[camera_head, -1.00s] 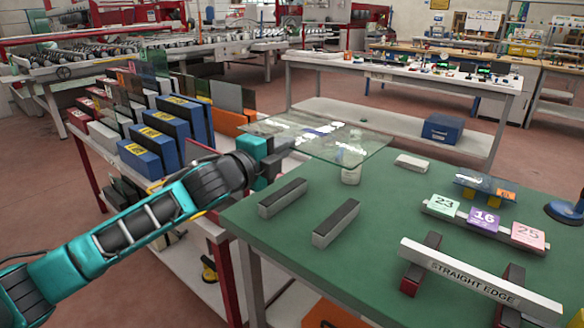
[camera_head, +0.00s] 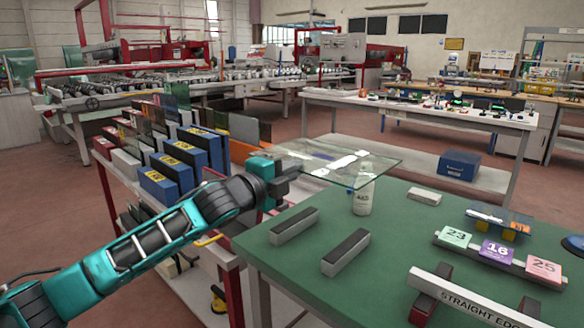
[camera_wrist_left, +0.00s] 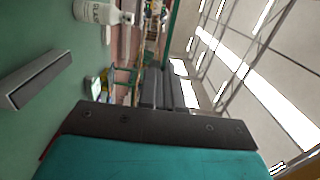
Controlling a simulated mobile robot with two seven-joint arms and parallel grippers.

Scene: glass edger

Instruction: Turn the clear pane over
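The clear pane (camera_head: 335,165) is a flat, see-through sheet with a greenish edge, held roughly level above the back left of the green table (camera_head: 400,240). My left gripper (camera_head: 284,178) is shut on its left edge. In the left wrist view the gripper fingers (camera_wrist_left: 164,88) are close together, and the pane (camera_wrist_left: 172,35) shows only as a thin green line, nearly edge-on. Two dark-topped grey support bars (camera_head: 294,225) lie on the table in front of the pane, clear of it. My right gripper is not in view.
A white labelled bottle (camera_head: 363,196) stands at the pane's front edge, partly behind or under it. A white block (camera_head: 424,196), numbered pads (camera_head: 497,251) and a straight edge (camera_head: 480,302) occupy the table's right. A rack of blue boxes (camera_head: 185,165) stands left, behind my arm.

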